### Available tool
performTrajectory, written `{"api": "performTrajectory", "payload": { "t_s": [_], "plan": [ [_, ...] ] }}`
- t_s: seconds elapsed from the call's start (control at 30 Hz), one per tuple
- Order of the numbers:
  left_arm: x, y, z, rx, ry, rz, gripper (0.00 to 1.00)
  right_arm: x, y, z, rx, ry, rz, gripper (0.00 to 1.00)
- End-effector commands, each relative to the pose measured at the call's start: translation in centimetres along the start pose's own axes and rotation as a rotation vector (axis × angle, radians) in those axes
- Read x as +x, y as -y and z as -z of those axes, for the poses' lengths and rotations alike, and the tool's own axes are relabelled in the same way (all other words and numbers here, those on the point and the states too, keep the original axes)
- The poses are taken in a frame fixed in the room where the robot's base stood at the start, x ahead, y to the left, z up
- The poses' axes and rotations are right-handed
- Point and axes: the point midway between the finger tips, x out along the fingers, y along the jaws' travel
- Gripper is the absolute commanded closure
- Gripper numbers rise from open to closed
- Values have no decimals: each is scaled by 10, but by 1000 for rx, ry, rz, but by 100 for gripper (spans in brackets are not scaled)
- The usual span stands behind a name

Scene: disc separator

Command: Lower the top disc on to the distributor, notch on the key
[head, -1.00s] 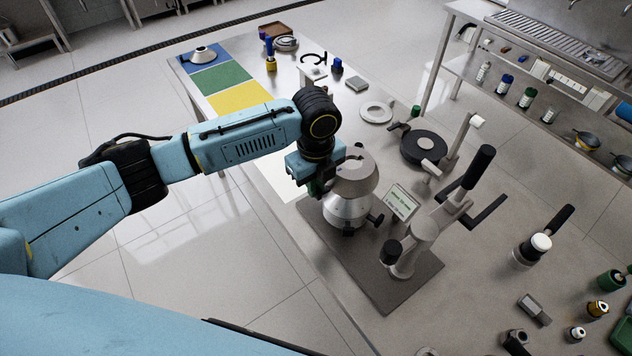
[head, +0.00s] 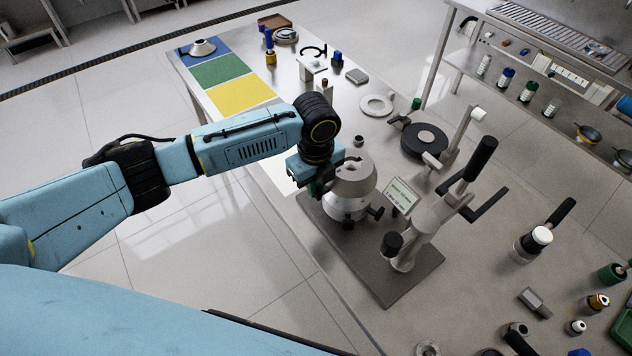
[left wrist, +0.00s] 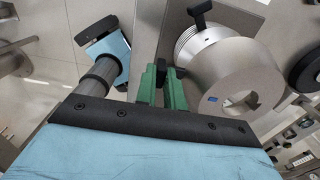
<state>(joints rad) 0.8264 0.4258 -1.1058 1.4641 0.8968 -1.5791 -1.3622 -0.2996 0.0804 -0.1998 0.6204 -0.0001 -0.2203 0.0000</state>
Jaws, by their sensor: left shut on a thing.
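The top disc (head: 366,184) is a grey metal cone with a round hole in its top. My left gripper (head: 320,186) is shut on its left edge. In the left wrist view the green fingertips (left wrist: 163,88) meet the edge of the disc (left wrist: 228,68), which carries a small blue mark. The disc is over the silver bowl body (head: 344,208), close above it or resting in it; I cannot tell which. The threaded rim of the body shows in the left wrist view (left wrist: 201,36). My right gripper is out of view.
A lever-handled stand (head: 408,240) and a small display (head: 398,195) are close on the right, on the same dark base plate (head: 385,291). A black round disc (head: 425,141) and a pale ring (head: 377,105) lie behind. Loose tools stand at the right.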

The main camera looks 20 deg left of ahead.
Motion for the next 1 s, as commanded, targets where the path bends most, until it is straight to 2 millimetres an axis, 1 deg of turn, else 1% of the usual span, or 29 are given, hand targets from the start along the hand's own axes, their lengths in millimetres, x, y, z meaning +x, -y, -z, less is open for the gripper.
{"api": "performTrajectory", "payload": {
  "t_s": [0.33,0.47,0.73,0.83,1.0],
  "plan": [
    [1,0,0,0,0,2,100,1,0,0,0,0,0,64],
    [10,0,0,-1,0,0,100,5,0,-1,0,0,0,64],
    [38,0,0,-1,0,0,100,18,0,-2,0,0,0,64],
    [42,0,0,0,0,2,100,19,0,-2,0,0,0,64],
    [41,0,0,1,0,3,100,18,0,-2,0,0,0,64]
  ]
}}
